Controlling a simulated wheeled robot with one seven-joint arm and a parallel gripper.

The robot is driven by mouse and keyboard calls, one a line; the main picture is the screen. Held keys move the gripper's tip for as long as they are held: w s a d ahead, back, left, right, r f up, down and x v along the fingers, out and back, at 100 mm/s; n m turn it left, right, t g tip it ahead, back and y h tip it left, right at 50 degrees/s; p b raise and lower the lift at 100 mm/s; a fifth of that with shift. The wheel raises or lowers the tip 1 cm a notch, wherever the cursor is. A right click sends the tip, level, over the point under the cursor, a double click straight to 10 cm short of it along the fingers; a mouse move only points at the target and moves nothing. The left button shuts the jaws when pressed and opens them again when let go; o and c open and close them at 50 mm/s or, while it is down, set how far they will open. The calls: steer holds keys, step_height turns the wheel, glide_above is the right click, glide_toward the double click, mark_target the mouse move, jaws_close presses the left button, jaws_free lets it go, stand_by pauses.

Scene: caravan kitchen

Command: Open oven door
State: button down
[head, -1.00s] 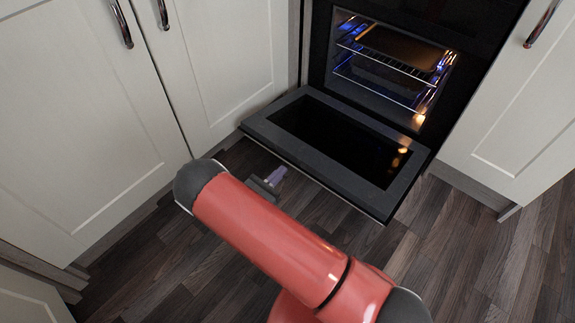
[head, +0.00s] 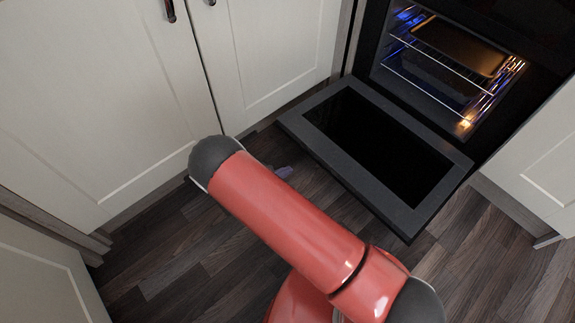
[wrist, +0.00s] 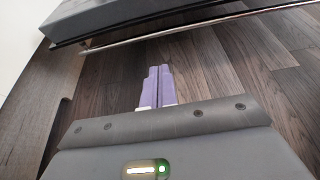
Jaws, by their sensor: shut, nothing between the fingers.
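The oven door (head: 437,207) is swung down and lies open, about level, in front of the lit oven cavity (head: 450,65) in the head view. In the wrist view the door's edge (wrist: 120,17) and its long metal handle bar (wrist: 200,35) cross the top of the picture. My gripper's purple fingers (wrist: 157,86) are shut together and empty, over the floor and apart from the handle. In the head view only a bit of my gripper (head: 284,172) shows beside my red arm, left of the door's outer edge.
Wire racks (head: 440,72) and a tray (head: 458,45) sit inside the oven. Cream cupboard doors (head: 275,50) stand left of the oven, with another cream panel (head: 540,150) on its right. The dark wood floor (head: 470,250) is clear in front.

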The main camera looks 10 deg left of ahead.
steer(key=x, duration=0.8)
steer(key=shift+s+r, duration=0.1)
steer(key=shift+r, duration=2)
steer(key=r+g+p, duration=0.1)
steer(key=r+p, duration=0.1)
steer(key=r, duration=0.2)
steer(key=w+d+r+y+p, duration=0.1)
steer(key=r+p, duration=0.2)
steer(key=r, duration=0.1)
steer(key=r+g+y+p, duration=0.1)
steer(key=r+p, duration=0.2)
steer(key=r, duration=0.1)
steer(key=shift+w+d+r+g, duration=0.15)
steer(key=shift+w+r+g, duration=0.15)
steer(key=shift+w, duration=0.05)
steer(key=shift+f, duration=0.1)
